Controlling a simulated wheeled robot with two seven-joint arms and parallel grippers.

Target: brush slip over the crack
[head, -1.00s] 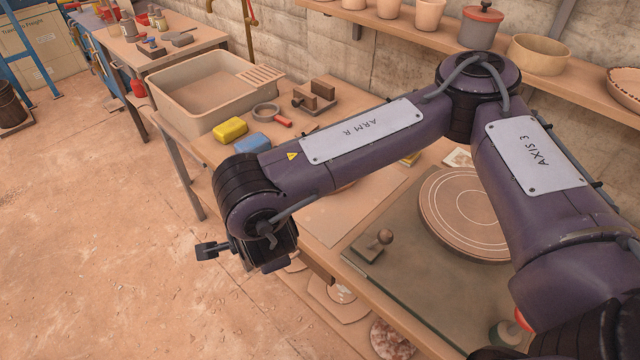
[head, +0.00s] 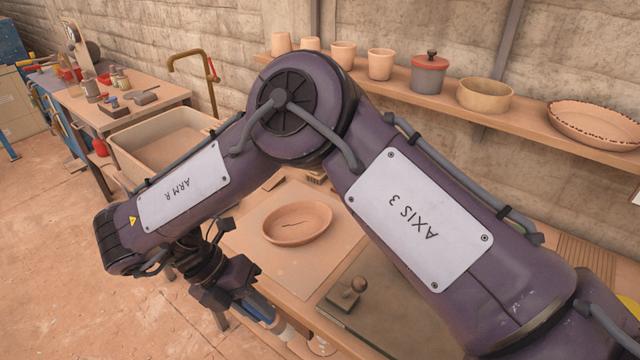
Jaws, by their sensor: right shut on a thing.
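A terracotta dish (head: 275,228) lies on a pale board on the workbench. A dark crack (head: 299,223) runs across its inside. My right gripper (head: 240,292) is low at the bench's front edge, in front and to the left of the dish, apart from it. It is shut on a slim blue thing (head: 260,306) with a pale end, pointing down and right. I cannot tell for sure whether this is the brush. No slip container can be made out. My left gripper is not in view.
A stamp-like block (head: 345,291) sits on a dark mat right of the board. A sink-like basin (head: 160,150) stands at left. A wall shelf (head: 430,100) holds pots, a lidded jar (head: 429,75) and bowls. Open floor lies at left.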

